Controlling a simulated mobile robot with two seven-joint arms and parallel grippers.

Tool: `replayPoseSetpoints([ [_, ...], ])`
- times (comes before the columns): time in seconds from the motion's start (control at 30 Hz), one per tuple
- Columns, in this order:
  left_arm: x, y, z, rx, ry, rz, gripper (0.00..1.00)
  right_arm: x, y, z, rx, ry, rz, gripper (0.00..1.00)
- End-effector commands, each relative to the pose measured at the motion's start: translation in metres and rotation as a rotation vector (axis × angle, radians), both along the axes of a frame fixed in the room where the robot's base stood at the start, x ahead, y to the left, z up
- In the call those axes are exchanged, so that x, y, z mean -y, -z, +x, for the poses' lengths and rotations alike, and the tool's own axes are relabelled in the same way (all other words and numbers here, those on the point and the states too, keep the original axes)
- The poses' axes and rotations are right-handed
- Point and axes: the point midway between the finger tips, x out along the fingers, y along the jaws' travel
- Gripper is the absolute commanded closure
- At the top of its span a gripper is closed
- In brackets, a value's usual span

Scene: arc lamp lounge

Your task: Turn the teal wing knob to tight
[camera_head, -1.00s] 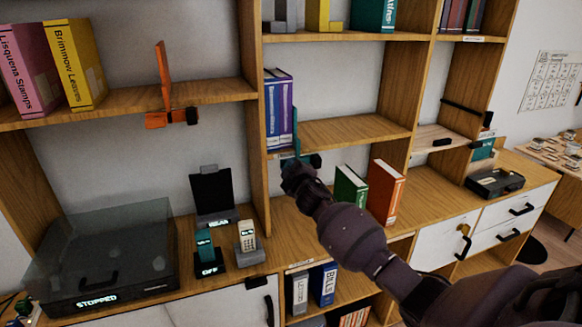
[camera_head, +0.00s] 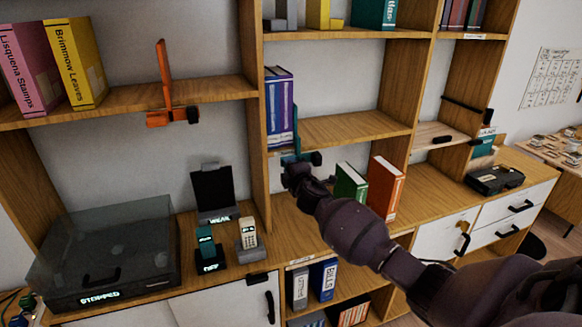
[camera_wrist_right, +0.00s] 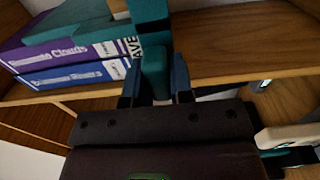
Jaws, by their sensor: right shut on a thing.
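A teal bookend clamp (camera_head: 296,140) is fixed to the front edge of the middle shelf, beside purple and blue books (camera_head: 279,105). My right gripper (camera_head: 297,166) is just below that shelf edge, at the clamp's underside. In the right wrist view, the teal wing knob (camera_wrist_right: 155,72) sits between the two dark blue fingers of my right gripper (camera_wrist_right: 155,85), which is shut on it. The fingers hide much of the knob, and its turn angle cannot be read. My left gripper is not in view.
A green book (camera_head: 350,184) and an orange book (camera_head: 384,188) stand on the counter close to my right arm. An orange bookend clamp (camera_head: 163,85) is on the left shelf. A lidded turntable-like box (camera_head: 105,255) and small phones (camera_head: 247,235) stand at left.

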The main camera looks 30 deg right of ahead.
Motion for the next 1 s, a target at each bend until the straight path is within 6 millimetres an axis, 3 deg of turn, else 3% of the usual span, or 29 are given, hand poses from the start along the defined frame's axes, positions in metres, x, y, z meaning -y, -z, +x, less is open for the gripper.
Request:
replayPoseSetpoints([
  [0.4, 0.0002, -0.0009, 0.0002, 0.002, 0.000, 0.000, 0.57, 0.0001, 0.0011, -0.0003, -0.004, 0.001, -0.009, 1.00],
  [0.43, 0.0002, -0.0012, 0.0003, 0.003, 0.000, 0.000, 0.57, 0.0001, 0.0011, -0.0003, -0.004, 0.001, -0.009, 0.74],
  [0.57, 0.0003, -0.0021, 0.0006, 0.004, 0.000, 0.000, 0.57, 0.0001, 0.0009, -0.0002, -0.003, 0.000, -0.009, 0.54],
  [1.0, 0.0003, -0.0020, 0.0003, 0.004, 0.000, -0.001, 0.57, -0.0019, 0.0004, -0.0079, -0.002, -0.001, -0.007, 0.53],
])
